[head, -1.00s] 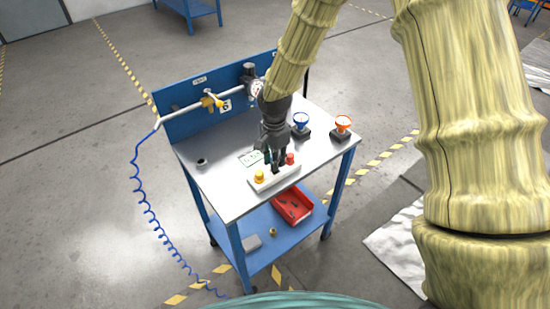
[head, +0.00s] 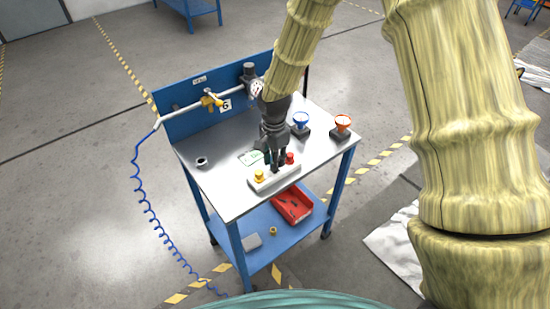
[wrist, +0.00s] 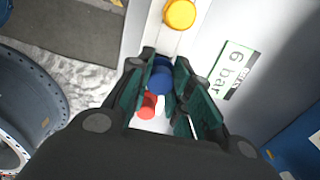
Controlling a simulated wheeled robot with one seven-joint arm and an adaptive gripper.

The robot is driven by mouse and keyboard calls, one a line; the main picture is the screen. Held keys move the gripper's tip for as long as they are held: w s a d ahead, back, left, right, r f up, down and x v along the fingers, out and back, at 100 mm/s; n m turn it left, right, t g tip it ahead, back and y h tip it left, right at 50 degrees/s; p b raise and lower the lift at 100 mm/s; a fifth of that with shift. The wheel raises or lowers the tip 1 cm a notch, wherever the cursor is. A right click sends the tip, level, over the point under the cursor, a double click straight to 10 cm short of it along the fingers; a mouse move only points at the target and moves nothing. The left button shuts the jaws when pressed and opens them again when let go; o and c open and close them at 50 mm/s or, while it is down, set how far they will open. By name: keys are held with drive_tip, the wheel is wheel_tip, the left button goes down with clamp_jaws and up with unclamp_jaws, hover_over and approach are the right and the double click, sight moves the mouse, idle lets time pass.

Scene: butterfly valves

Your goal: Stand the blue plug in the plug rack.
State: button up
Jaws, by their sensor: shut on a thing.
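The white plug rack (head: 288,176) lies along the front of the bench top. A yellow plug (head: 259,175) stands at its left end and a red plug (head: 290,158) at its right end. The yellow plug (wrist: 179,14) and red plug (wrist: 148,105) also show in the wrist view. My gripper (head: 277,167) points down over the middle of the rack. It is shut on the blue plug (wrist: 160,78), which lies between the other two plugs in the wrist view. The fingers hide its lower end, so I cannot tell whether it is seated.
A blue-topped fitting (head: 301,119) and an orange-topped fitting (head: 343,123) stand behind and right of the rack. A green and white card (head: 249,158) lies behind it. A pipe with a yellow valve handle (head: 211,101) crosses the back panel. The left bench top is mostly clear.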

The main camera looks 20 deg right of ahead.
drive_tip(key=shift+f, duration=0.9)
idle(1.9)
drive_tip(key=o, duration=0.8)
drive_tip(key=shift+o, duration=0.5)
drive_tip(key=o, duration=0.4)
drive_tip(key=shift+r+p, duration=2.45)
drive_tip(key=shift+r, duration=1.3)
drive_tip(key=shift+d, duration=0.15)
